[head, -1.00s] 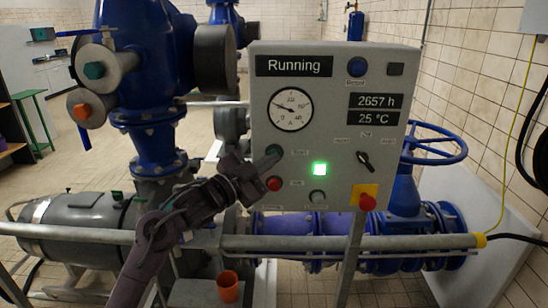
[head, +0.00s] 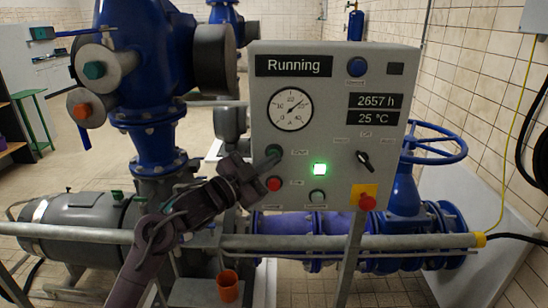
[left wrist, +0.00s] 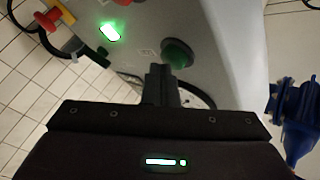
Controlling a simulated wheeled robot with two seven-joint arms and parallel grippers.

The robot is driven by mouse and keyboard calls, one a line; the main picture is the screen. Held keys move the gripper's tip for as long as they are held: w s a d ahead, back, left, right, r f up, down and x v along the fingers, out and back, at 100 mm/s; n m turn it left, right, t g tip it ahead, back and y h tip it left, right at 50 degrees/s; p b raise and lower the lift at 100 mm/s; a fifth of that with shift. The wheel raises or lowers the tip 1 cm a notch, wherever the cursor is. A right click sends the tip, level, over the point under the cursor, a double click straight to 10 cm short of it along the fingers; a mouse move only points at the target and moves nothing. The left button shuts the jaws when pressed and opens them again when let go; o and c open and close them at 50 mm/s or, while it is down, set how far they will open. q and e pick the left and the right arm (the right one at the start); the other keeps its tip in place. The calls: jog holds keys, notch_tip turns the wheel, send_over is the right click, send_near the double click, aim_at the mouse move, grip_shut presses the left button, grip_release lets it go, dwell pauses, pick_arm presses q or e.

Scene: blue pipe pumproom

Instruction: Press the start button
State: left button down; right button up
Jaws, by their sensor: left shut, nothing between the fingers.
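The grey control panel (head: 332,110) stands in front of me, and its display (head: 293,66) reads "Running". The green start button (head: 274,150) is on the panel's left side, below the round gauge (head: 290,109). My left gripper (head: 267,163) is shut and empty, its fingertips at the lower edge of the green button. In the left wrist view the green button (left wrist: 178,53) shows just beyond the fingertips (left wrist: 161,76). I cannot tell if they touch it. A square lamp (head: 320,169) glows green. My right gripper is not in view.
A red button (head: 274,184) sits just below my fingers, and a grey button (head: 317,196) to its right. A red emergency stop (head: 367,202) and a black switch (head: 365,161) are farther right. A horizontal rail (head: 400,242) runs below the panel.

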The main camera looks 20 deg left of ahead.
pick_arm(q)
jog(key=s, duration=0.2)
jog(key=s+d, duration=0.1)
jog(key=s, duration=0.2)
jog(key=shift+s+d, duration=0.25)
jog(key=shift+s, duration=0.05)
dwell(0.4)
